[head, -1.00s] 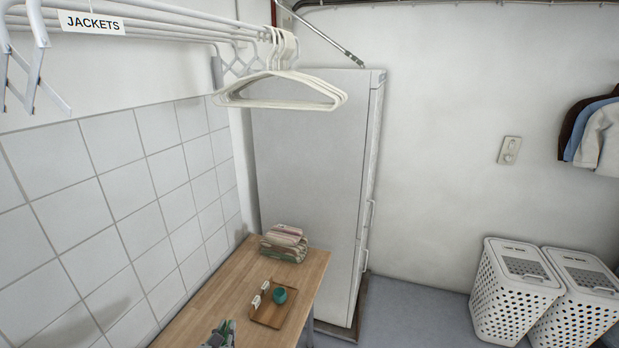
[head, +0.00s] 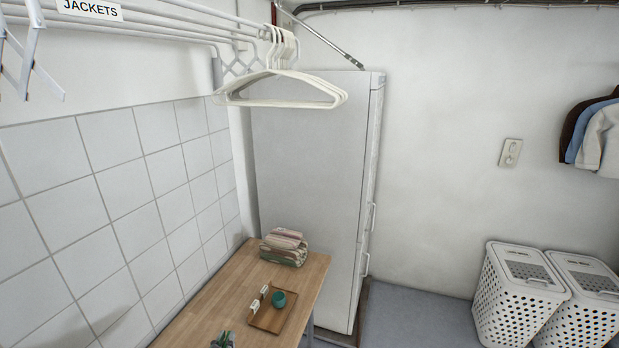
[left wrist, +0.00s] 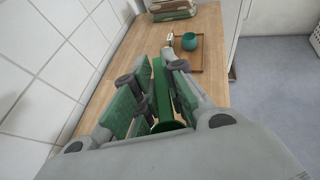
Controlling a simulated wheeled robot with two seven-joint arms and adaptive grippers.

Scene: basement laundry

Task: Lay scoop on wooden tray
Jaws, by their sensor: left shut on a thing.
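The wooden tray (head: 268,320) lies on the wooden table. It carries a teal cup (head: 279,298) and small white items (head: 264,291) along its left side. The tray (left wrist: 188,64) also shows ahead of my gripper in the left wrist view. My left gripper (left wrist: 155,85) is shut on a green scoop (left wrist: 162,98), whose long narrow part shows between the fingers. Much of the scoop is hidden by the fingers and the gripper body. In the head view, only the tip of my left gripper (head: 223,341) shows at the bottom edge, short of the tray. My right gripper is not in view.
A stack of folded cloths (head: 284,247) sits at the table's far end. The table (head: 225,290) is clear left of the tray. A tiled wall (head: 120,200) borders it on the left, and a tall grey cabinet (head: 310,160) stands behind. White hangers (head: 280,95) hang above.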

